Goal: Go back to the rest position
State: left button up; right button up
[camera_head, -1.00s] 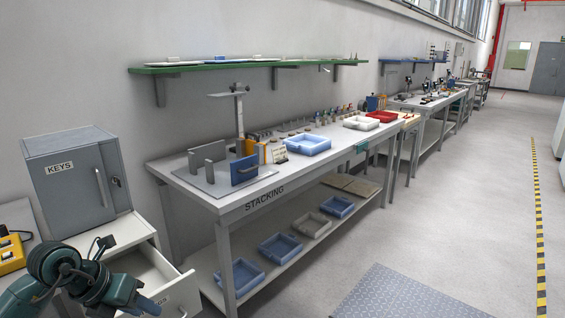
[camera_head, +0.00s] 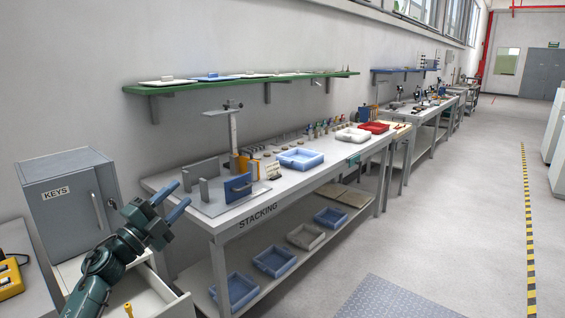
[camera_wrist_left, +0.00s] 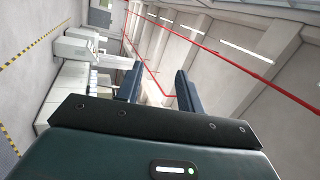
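My left gripper (camera_head: 172,203) is raised in front of the grey KEYS cabinet and the near left end of the stacking table, with its blue-grey fingers pointing up and to the right. The fingers stand apart with nothing between them. In the left wrist view the two fingers (camera_wrist_left: 158,88) are also spread and empty, with wall and ceiling behind them. My right gripper is in neither view.
The KEYS cabinet (camera_head: 62,208) stands at the left above an open drawer (camera_head: 150,300). A yellow device (camera_head: 10,277) lies at the left edge. The stacking table (camera_head: 262,203) holds blue, white and red trays. The floor (camera_head: 440,240) at the right is clear.

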pick_arm(q)
jog(key=w+a+f+n+t+y, duration=0.1)
jog(key=w+a+n+t+y, duration=0.2)
jog(key=a+n+y, duration=1)
notch_tip(320, 180, down, 10)
jog(key=d+n+g, duration=0.2)
jog(key=n+g, duration=0.3)
jog(key=n, duration=0.2)
jog(key=s+d+f+m+g+h, duration=0.1)
jog(key=s+d+f+g, duration=0.1)
jog(key=s+d+f, duration=0.55)
jog(key=s+d+f+g+h, duration=0.15)
jog(key=s+d+f, duration=0.35)
jog(key=s+f, duration=0.6)
jog(key=s+d+f+g+h, duration=0.1)
jog(key=s+d, duration=0.3)
jog(key=s, duration=0.6)
jog(key=s+d+f+n+g+h, duration=0.1)
jog(key=s+d+f, duration=0.3)
jog(key=s, duration=0.6)
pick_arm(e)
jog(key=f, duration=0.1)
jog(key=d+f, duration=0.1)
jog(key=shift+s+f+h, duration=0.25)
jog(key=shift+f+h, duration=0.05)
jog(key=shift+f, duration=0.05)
pick_arm(q)
jog(key=shift+g, duration=0.25)
